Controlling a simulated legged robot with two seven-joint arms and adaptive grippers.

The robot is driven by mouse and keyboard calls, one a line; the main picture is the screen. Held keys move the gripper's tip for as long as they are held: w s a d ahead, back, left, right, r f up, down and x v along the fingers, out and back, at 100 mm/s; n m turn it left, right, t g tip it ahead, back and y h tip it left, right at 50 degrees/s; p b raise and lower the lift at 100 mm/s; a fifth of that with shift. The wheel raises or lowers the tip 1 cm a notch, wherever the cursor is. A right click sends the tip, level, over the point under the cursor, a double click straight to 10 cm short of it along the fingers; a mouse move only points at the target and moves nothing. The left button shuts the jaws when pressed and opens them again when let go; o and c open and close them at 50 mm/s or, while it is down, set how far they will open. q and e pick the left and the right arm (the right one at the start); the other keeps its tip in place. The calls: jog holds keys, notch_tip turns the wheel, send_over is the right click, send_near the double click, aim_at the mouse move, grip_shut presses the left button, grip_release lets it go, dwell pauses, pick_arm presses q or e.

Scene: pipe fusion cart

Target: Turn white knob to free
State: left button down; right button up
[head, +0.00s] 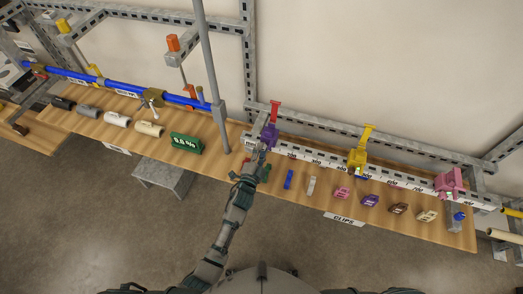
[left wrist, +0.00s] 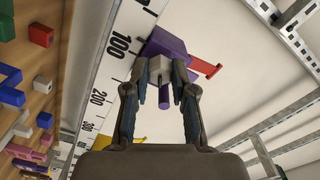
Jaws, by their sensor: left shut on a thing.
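A purple clamp (head: 269,134) with a red lever (head: 275,109) stands on the ruler rail (head: 310,158), near its left end. In the left wrist view the purple clamp (left wrist: 168,43) fills the space ahead of my gripper, with its red lever (left wrist: 206,67) pointing right. The white knob (left wrist: 155,66) sits on the clamp's near face, above a purple peg (left wrist: 165,97). My left gripper (left wrist: 159,84) has one finger on each side of the white knob and is shut on it. In the head view my left gripper (head: 259,151) hides the knob. My right gripper is not in view.
A yellow clamp (head: 357,157) and a pink clamp (head: 448,180) stand farther right on the rail. Several small coloured clips (head: 342,192) lie in front.

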pick_arm(q)
jog(key=n+p, duration=0.1)
jog(key=n, duration=0.2)
jog(key=n+p, duration=0.1)
jog(key=n, duration=0.2)
jog(key=f+n+p, duration=0.1)
jog(key=n, duration=0.3)
jog(key=shift+s, duration=0.15)
jog(key=shift+f+n, duration=0.1)
jog(key=shift+n, duration=0.2)
dwell(0.3)
jog(key=c, duration=1.1)
grip_release()
jog(key=shift+o, duration=0.7)
jog(key=shift+r, duration=0.25)
